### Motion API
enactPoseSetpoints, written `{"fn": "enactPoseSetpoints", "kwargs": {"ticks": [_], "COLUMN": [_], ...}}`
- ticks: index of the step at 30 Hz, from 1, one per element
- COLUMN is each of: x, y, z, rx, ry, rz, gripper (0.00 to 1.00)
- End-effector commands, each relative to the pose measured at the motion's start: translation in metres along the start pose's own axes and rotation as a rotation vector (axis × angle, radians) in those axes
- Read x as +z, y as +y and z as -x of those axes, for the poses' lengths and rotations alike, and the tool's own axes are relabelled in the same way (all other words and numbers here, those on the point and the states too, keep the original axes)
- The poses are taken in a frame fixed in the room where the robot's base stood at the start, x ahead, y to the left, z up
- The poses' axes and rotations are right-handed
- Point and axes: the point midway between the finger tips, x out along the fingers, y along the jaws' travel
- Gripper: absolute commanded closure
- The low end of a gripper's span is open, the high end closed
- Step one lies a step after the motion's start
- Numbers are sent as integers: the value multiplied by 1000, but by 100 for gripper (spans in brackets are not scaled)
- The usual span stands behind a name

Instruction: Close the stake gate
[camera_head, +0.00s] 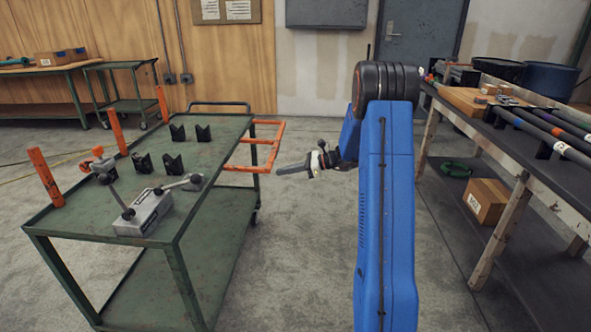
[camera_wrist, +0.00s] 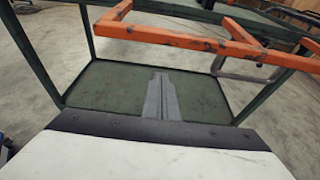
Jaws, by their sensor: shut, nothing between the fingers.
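The stake gate is an orange bar frame (camera_head: 268,145) on the right side of the green cart (camera_head: 150,262). It juts outward from the cart's edge, roughly level with the top. In the wrist view its worn orange bars (camera_wrist: 165,37) cross the upper part of the picture. My gripper (camera_head: 281,170) is shut and empty, just right of the gate's outer end and a little lower. Its shut fingers (camera_wrist: 161,82) show in the wrist view below the orange bars, over the lower shelf. I see no clear contact with the gate.
Orange stakes (camera_head: 46,178) stand upright along the cart's left edge. Black V-blocks (camera_head: 203,133) and a grey magnetic-base tool (camera_head: 145,214) sit on top. A workbench (camera_head: 508,138) with pipes stands at right, with a cardboard box (camera_head: 486,200) beneath. Concrete floor is clear between.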

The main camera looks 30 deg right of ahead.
Motion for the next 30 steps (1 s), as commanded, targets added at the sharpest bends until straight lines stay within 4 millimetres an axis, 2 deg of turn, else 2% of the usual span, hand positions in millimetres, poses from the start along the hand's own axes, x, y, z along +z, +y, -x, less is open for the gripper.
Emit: {"fn": "enactPoseSetpoints", "kwargs": {"ticks": [2, 6, 12, 30], "x": [0, 19, 34, 41], "y": [1, 0, 0, 0], "z": [-15, -7, -2, 1], "rx": [2, -2, 0, -1], "ry": [0, 0, 0, 17], "rz": [0, 3, 1, 2], "gripper": [100, 100, 100, 100]}}
